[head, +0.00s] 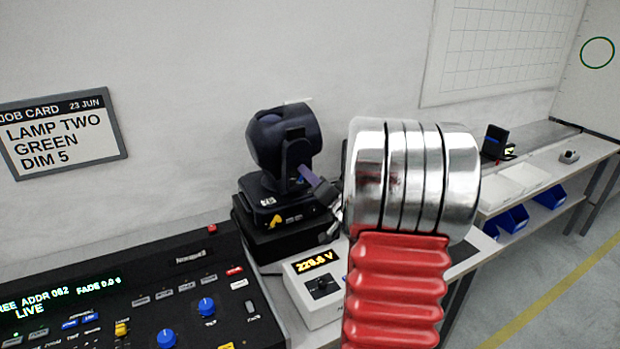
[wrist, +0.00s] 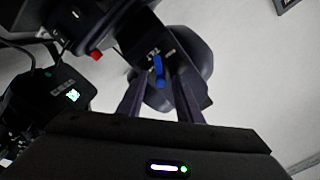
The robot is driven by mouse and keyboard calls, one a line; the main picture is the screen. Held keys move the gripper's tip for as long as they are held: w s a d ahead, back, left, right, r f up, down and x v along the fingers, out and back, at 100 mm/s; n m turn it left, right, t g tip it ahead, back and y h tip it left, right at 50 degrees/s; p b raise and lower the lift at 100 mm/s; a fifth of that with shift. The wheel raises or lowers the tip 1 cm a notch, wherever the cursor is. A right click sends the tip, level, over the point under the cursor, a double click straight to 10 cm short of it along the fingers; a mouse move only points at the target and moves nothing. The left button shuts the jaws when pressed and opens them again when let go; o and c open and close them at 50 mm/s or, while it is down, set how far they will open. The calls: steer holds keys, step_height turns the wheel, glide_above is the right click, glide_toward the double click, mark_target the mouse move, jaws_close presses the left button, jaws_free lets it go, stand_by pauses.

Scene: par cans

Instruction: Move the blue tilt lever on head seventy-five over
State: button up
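A dark moving-head lamp (head: 275,140) stands on its base on the bench, left of centre in the head view. The white label on its base is too small to read surely. In the wrist view the blue tilt lever (wrist: 158,70) sticks out from the lamp's dark yoke arm (wrist: 143,38), beside white lettering that seems to read TILT. My gripper (wrist: 160,92) is open, with one finger on each side of the lever in that picture. I cannot tell whether the lever is between the fingertips in depth; no contact shows. My arm hides part of the bench.
A control desk (head: 120,290) with blue knobs fills the lower left. A job card (head: 63,133) hangs on the wall. Blue bins (head: 550,196) sit under the right bench. A red button (wrist: 97,55) shows in the wrist view.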

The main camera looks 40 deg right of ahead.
steer(key=v, duration=1.3)
steer(key=shift+s, duration=0.2)
steer(key=shift+w+a, duration=0.1)
steer(key=w+a+r+n+g+h, duration=0.1)
steer(key=w+a+n+g, duration=0.15)
steer(key=a, duration=0.45)
steer(key=w+a+r+n+g, duration=0.1)
steer(key=w+a+n+g, duration=0.1)
steer(key=a+n+g, duration=0.3)
steer(key=s+a+f+n+g+y, duration=0.1)
steer(key=s+a+y, duration=0.1)
steer(key=s+a, duration=0.3)
steer(key=s+a+f+n+g+y, duration=0.1)
steer(key=s+a, duration=0.4)
steer(key=a, duration=0.6)
steer(key=s+a+n+g+y, duration=0.2)
steer(key=s+a+n+y, duration=0.1)
steer(key=a, duration=0.5)
steer(key=shift+s+a+f, duration=0.35)
steer(key=shift+s+f, duration=0.05)
steer(key=shift+s, duration=0.5)
